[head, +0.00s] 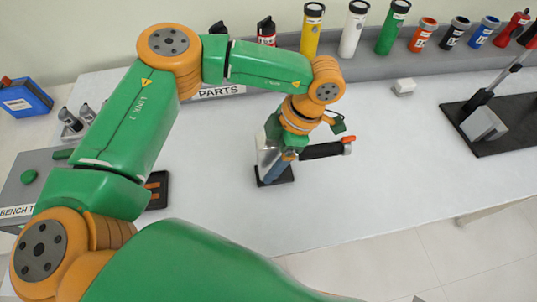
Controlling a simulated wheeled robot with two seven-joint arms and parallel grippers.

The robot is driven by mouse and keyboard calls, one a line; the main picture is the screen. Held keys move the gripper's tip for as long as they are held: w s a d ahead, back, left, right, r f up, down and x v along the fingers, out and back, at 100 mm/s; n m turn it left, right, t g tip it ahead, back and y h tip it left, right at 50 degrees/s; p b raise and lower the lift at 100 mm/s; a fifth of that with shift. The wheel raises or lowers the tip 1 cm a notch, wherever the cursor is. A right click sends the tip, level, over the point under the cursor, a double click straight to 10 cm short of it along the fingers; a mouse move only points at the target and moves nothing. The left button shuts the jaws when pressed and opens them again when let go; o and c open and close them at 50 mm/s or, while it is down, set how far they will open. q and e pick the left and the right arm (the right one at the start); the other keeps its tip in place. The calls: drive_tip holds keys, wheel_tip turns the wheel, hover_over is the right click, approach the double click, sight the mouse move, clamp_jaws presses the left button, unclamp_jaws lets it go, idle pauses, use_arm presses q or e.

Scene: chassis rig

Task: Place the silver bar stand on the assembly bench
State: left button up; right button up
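A small stand with a black square base (275,178) is on the white bench (215,170), under the end of my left arm. A dark horizontal arm with an orange tip (347,140) sticks out to the right beside it. I cannot tell surely that this is the silver bar stand; a slanting silver bar (508,73) also rises from a black plate (510,135) at the right. My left gripper (277,155) points down at the small stand. Its wrist hides most of the fingers, so their opening and grip cannot be told. My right gripper is out of view.
A grey rack labelled PARTS (435,80) along the back holds several coloured cylinders. A small white block (404,87) lies before it. A blue box (24,98) is at far left. A dark tray (156,190) lies left. The bench's middle right is clear.

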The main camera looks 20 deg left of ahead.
use_arm(q)
drive_tip(key=shift+r, duration=0.1)
drive_tip(key=shift+w+d+r, duration=0.1)
drive_tip(key=shift+r, duration=0.1)
drive_tip(key=b+v, duration=0.1)
drive_tip(key=v, duration=0.4)
drive_tip(key=shift+w+d+r, duration=0.1)
drive_tip(key=shift+d+r, duration=0.05)
drive_tip(key=shift+r, duration=0.2)
drive_tip(key=v, duration=0.6)
drive_tip(key=shift+p, duration=0.35)
